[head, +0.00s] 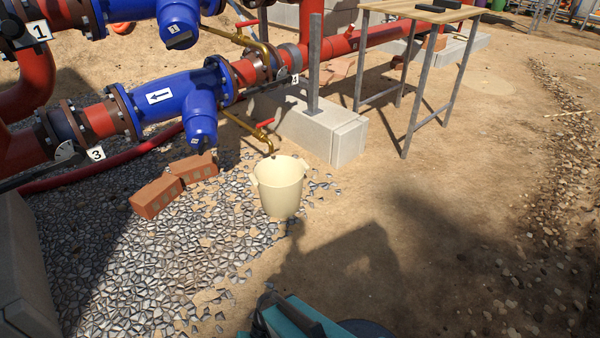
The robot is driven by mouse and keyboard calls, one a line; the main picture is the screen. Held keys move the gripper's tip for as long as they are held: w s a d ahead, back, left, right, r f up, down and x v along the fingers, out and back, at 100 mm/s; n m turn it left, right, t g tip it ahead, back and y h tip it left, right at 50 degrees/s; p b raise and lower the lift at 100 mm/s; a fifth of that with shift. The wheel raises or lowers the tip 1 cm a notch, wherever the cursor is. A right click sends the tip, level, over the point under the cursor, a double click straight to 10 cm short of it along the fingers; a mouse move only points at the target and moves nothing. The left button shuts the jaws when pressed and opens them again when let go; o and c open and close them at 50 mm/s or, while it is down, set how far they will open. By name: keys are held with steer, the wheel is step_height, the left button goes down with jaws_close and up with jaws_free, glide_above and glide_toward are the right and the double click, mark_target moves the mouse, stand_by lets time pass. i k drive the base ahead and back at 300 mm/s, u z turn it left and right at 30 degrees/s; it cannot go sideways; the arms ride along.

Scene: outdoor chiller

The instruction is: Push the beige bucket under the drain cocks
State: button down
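The beige bucket (279,198) stands upright on the ground, at the edge of the gravel patch. The lower drain cock (267,138), a brass tap with a red handle, hangs from the blue strainer; its spout end shows at the bucket's far rim. From this angle I cannot tell whether the spout is over the bucket's opening or behind it. The upper drain cock (252,38), also brass with a red handle, is further back on the upper pipe. A teal and black part at the bottom edge is probably mine; my gripper cannot be made out.
Two brick blocks (160,194) lie on the gravel left of the bucket. A concrete block (318,128) with a metal post stands behind it to the right. A wooden-topped table (420,12) is at the back right. Bare dirt (440,240) lies open to the right.

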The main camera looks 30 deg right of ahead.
mark_target(279, 179)
steer(key=u, duration=0.25)
steer(key=i, duration=1)
steer(key=z, duration=0.25)
